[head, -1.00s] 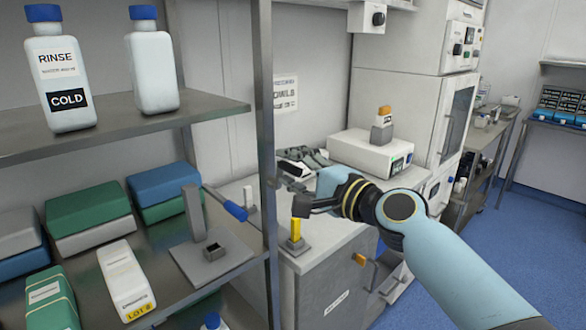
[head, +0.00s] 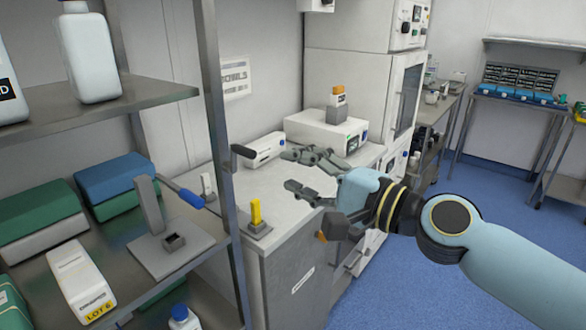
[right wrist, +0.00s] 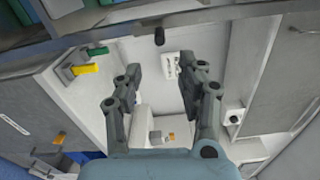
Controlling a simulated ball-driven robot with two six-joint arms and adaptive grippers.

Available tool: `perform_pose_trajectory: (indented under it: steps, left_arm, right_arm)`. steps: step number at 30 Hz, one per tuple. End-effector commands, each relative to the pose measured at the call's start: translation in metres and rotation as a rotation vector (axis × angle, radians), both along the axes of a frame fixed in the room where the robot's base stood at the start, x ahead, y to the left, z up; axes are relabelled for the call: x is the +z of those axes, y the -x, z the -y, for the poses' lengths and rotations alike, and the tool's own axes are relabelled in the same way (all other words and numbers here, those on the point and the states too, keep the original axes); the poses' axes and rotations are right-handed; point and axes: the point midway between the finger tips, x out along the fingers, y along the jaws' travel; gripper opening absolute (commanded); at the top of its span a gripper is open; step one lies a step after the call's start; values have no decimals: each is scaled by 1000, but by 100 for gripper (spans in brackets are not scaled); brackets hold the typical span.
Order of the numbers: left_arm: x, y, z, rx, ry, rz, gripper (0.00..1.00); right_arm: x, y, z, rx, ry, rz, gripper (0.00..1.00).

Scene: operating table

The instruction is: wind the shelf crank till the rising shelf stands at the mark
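A dark bar-like handle (head: 243,151), which looks like the crank's grip, shows just right of the metal shelf post. A dark knob, seemingly the same handle (right wrist: 159,36), shows ahead of the fingers in the right wrist view. My right gripper (head: 292,171) is open and empty, right of the handle and apart from it in the head view. Its two spread fingers also show in the right wrist view (right wrist: 160,72). I cannot make out which part is the rising shelf, nor the mark. My left gripper is not in view.
The shelf rack's post (head: 218,130) stands left of my right arm. A yellow lever (head: 256,213) stands on the counter (head: 280,185). A white instrument (head: 310,132) stands behind my fingers.

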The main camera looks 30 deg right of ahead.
Motion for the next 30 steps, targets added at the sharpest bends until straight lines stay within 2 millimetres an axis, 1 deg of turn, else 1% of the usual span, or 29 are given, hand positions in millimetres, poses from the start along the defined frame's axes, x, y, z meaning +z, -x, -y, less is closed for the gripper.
perform_pose_trajectory:
  steps: [5,8,11,12,14,15,17,18,19,21,24,26,29,30]
  left_arm:
    - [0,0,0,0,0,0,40]
    - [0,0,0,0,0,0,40]
    - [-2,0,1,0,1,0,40]
    - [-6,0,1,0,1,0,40]
    - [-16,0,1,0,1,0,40]
    - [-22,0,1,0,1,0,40]
    - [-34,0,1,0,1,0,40]
    - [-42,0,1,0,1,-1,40]
    - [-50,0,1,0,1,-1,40]
    - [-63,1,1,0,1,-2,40]
    - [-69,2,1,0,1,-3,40]
    - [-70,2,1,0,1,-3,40]
    - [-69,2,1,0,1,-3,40]
    - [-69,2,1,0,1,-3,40]
  right_arm:
    - [0,0,0,0,15,5,40]
    - [-1,0,-1,5,142,46,40]
    - [2,1,-5,18,464,154,40]
    - [1,1,-6,24,634,213,40]
    - [-1,-1,-8,33,901,310,40]
    - [-2,-2,-8,34,1078,375,40]
    - [-3,-4,-9,34,1331,469,40]
    - [-4,-5,-9,31,1488,526,40]
    - [-5,-6,-8,26,1602,569,40]
    - [-6,-9,-7,12,1759,626,40]
    - [-5,-12,-7,1,1782,642,40]
    - [-4,-15,-7,-3,1780,642,40]
    - [-2,-26,-11,-7,1774,640,40]
    - [-1,-32,-13,-8,1774,641,40]
